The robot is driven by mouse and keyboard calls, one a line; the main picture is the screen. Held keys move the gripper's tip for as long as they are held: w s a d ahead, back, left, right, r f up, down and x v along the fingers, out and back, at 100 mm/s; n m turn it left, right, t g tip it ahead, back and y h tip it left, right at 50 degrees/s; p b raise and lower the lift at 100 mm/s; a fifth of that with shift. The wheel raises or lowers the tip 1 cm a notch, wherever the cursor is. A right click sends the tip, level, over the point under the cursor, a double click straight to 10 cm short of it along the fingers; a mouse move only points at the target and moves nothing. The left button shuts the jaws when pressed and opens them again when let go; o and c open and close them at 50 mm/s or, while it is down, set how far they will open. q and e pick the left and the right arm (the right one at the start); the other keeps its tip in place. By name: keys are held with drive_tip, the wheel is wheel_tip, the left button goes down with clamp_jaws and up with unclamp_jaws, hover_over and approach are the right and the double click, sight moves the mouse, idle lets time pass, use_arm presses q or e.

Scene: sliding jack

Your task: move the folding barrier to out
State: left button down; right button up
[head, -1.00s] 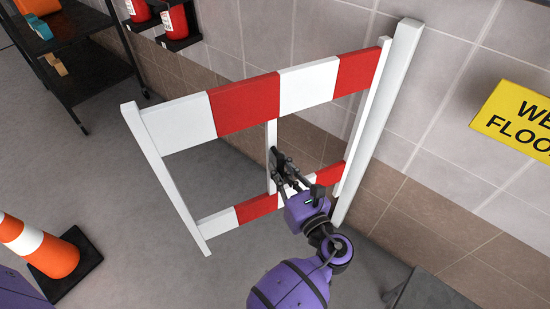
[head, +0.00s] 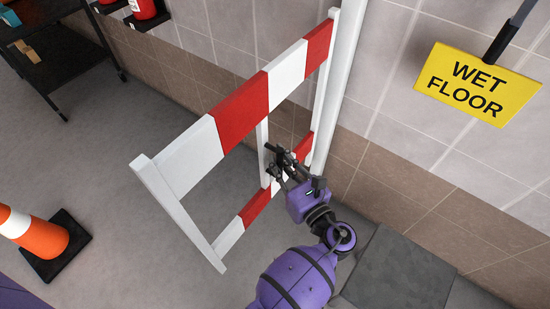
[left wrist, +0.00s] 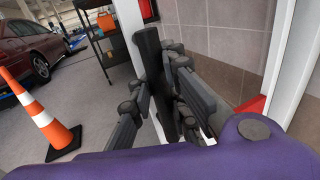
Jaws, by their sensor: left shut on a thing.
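The folding barrier (head: 240,112) has red and white striped boards between white posts. It stands out from the wall at an angle, its far side by the white wall post (head: 337,88) and its free end post (head: 178,213) toward the lower left. My left gripper (head: 277,160) is at the barrier's white middle upright (head: 262,140), between the upper and lower boards, and is shut on it. In the left wrist view the gripper's dark fingers (left wrist: 165,95) are around a dark vertical bar in front of the white upright (left wrist: 131,25). My right gripper is not in view.
An orange and white cone (head: 38,238) stands on the floor at the left. A black shelf cart (head: 62,70) is at the upper left, near red extinguishers (head: 142,9) on the wall. A yellow wet floor sign (head: 478,84) hangs at the right. A grey block (head: 395,272) lies at the lower right.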

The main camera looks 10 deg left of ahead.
use_arm(q)
drive_tip(key=shift+s+f, duration=0.2)
drive_tip(key=shift+f, duration=0.05)
drive_tip(key=c, duration=1.8)
unclamp_jaws()
drive_tip(key=shift+o, duration=0.6)
drive_tip(key=shift+r, duration=0.15)
drive_tip(key=v, duration=1.2)
drive_tip(key=shift+w+d, duration=0.1)
